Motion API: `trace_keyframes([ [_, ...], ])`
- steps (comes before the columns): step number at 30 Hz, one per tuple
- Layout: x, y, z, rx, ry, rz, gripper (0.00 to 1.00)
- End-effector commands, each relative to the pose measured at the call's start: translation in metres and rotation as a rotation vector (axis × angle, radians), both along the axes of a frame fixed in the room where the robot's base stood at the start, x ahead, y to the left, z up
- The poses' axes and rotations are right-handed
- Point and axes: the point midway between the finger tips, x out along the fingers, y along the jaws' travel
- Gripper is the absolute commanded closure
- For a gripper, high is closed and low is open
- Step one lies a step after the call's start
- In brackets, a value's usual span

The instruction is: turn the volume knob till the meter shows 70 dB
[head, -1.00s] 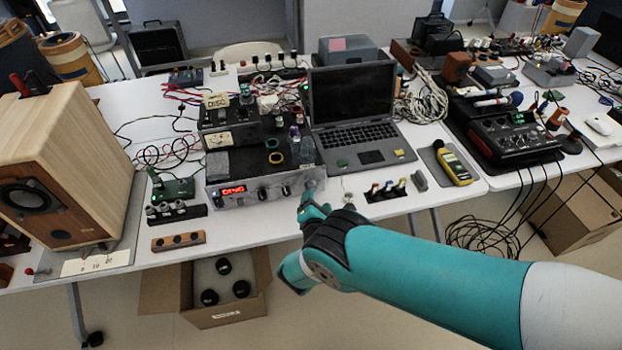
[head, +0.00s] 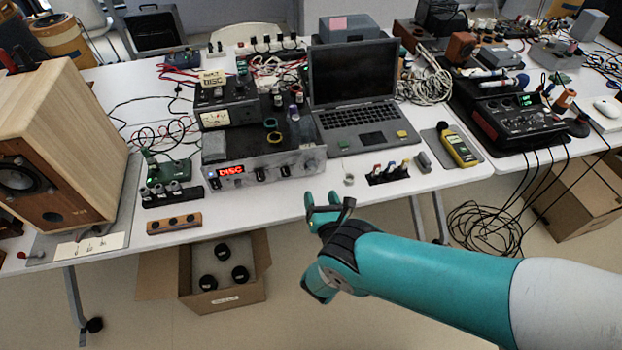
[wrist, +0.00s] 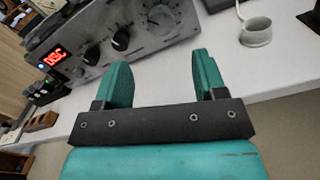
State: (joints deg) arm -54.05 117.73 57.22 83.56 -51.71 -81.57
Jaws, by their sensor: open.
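The amplifier (head: 235,182) is a silver-fronted box with a red lit display reading "DISC". Its large silver knob (wrist: 160,18) sits at the right of the panel, beyond my fingers in the wrist view; two smaller black knobs (wrist: 121,39) are to its left. The silver knob also shows in the head view (head: 308,166). The yellow handheld meter (head: 459,149) lies on a grey mat right of the laptop; its reading is too small to make out. My gripper (wrist: 162,68) is open and empty, in front of the panel and apart from the knob. It also shows in the head view (head: 328,203).
A wooden speaker (head: 60,150) stands at the left. A laptop (head: 360,115) is behind and right of the amplifier. A small white ring (wrist: 256,32) and a stand of coloured plugs (head: 388,172) are near the table's front edge. An open cardboard box (head: 220,298) sits below.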

Motion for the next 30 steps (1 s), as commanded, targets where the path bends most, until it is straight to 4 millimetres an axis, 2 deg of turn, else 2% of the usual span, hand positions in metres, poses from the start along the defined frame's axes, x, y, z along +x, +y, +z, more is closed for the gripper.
trace_keyframes([
  [1, 0.007, 0.001, -0.007, 0.001, -0.001, -0.002, 0.35],
  [9, 0.031, 0.009, -0.007, 0.002, 0.000, 0.000, 0.35],
  [30, 0.073, 0.020, -0.005, 0.003, -0.001, 0.000, 0.35],
])
